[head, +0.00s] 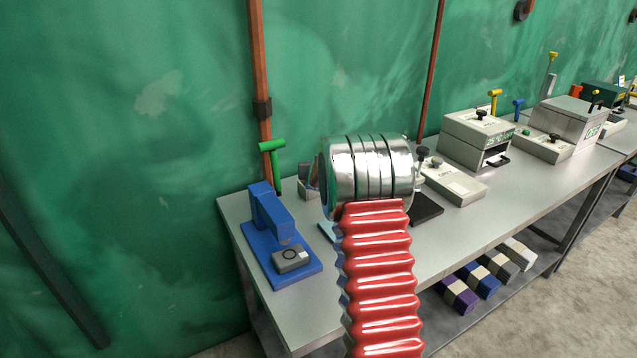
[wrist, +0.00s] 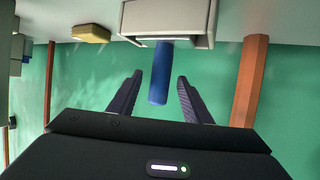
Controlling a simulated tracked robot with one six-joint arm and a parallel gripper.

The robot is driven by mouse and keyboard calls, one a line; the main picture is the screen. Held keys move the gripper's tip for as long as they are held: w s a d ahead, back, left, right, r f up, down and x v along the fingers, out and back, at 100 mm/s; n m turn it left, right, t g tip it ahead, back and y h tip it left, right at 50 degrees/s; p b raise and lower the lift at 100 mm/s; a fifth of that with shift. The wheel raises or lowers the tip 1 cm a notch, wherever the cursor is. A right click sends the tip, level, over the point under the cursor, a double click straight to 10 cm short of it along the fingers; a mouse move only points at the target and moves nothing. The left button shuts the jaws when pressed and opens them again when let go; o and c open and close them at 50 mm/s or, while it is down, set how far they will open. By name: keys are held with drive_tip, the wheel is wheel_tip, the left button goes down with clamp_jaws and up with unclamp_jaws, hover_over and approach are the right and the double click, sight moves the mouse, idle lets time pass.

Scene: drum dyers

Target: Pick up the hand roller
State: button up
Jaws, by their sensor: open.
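In the wrist view a blue cylindrical handle (wrist: 160,75) projects from a pale grey holder (wrist: 200,22). It looks like the hand roller's grip, but I cannot see a roller head. My gripper (wrist: 157,78) is open, its two dark fingers on either side of the handle in the picture. I cannot tell how far the handle lies beyond the fingertips. In the head view my arm hides the gripper and probably the handle; a small grey stand (head: 308,188) shows partly beside my arm on the bench.
A blue press-like stand (head: 268,220) and a green T-handle (head: 272,152) are at the bench's left end. Beige boxes (head: 476,135) and a flat beige unit (head: 455,185) stand to the right. The green wall (head: 150,150) is close behind. A yellow block (wrist: 91,33) shows in the wrist view.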

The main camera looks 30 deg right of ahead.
drive_tip(key=shift+w+d+f, duration=0.25)
drive_tip(key=shift+w+d, duration=0.1)
drive_tip(key=shift+w, duration=0.25)
drive_tip(key=shift+c, duration=0.2)
clamp_jaws()
idle(0.5)
